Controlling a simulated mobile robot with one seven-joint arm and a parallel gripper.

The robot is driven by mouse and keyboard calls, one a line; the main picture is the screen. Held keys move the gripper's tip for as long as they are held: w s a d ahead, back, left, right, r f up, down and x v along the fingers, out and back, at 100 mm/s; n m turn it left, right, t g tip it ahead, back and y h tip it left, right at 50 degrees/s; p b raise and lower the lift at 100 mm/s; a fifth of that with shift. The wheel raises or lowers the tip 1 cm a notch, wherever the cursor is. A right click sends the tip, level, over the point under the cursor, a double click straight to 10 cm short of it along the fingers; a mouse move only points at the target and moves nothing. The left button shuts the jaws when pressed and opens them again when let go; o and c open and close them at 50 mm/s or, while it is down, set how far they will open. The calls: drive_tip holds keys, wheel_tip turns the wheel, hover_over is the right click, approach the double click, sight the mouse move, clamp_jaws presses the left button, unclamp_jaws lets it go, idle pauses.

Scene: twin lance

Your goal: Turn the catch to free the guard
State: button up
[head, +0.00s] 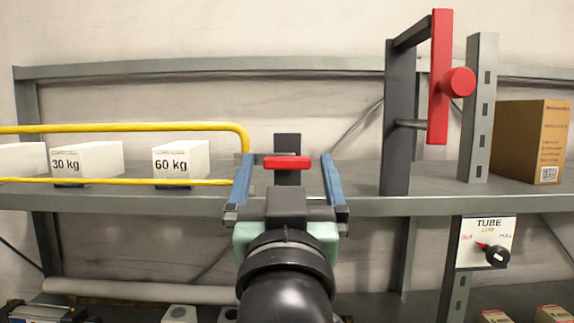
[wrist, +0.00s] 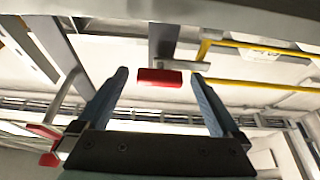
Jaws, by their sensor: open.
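The catch is a red bar (head: 287,163) on a dark upright plate (head: 288,143); it lies level in the head view. The red catch (wrist: 159,77) also shows in the wrist view, ahead of the fingertips. The guard is a yellow tube frame (head: 120,127) that runs left from near the catch, and it shows in the wrist view (wrist: 225,43) too. My gripper (head: 287,160) is open, its two blue fingers on either side of the catch in the picture. The wrist view (wrist: 159,72) shows a gap between both fingers and the catch. I see no contact.
White boxes marked 30 kg (head: 100,160) and 60 kg (head: 185,160) stand behind the yellow frame on a grey shelf (head: 330,205). To the right are a red lever with a knob (head: 440,80), a brown carton (head: 535,140) and a TUBE dial panel (head: 487,243).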

drive_tip(key=shift+s, duration=0.25)
drive_tip(key=shift+c, duration=1.4)
drive_tip(key=shift+w, duration=0.1)
drive_tip(key=c, duration=1.1)
